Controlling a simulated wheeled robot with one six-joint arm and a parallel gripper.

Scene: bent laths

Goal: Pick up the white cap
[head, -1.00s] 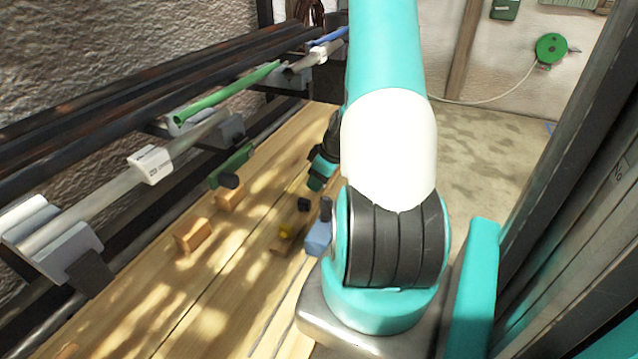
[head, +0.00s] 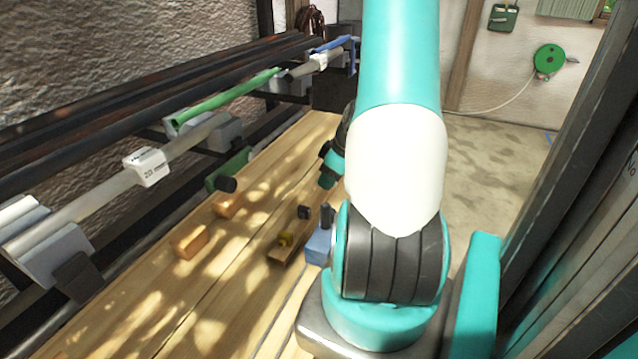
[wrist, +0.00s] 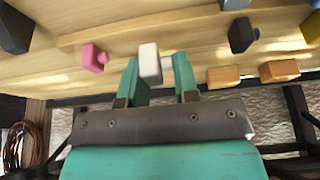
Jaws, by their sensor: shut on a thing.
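The white cap (wrist: 149,60) shows in the wrist view between the two teal fingers of my gripper (wrist: 157,62), nearer the left finger in the picture. A pale stem-like part runs from it toward the right finger. My gripper is shut on it. Whether the cap is clear of the wooden surface (wrist: 190,50) behind it I cannot tell. In the head view my arm hides the fingers and the cap.
A pink block (wrist: 93,58), orange blocks (wrist: 222,76) and a black piece (wrist: 240,35) lie around the gripper. In the head view a wooden bench (head: 150,310) runs beside a rack with a long grey tube (head: 95,200) and a green lath (head: 225,97).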

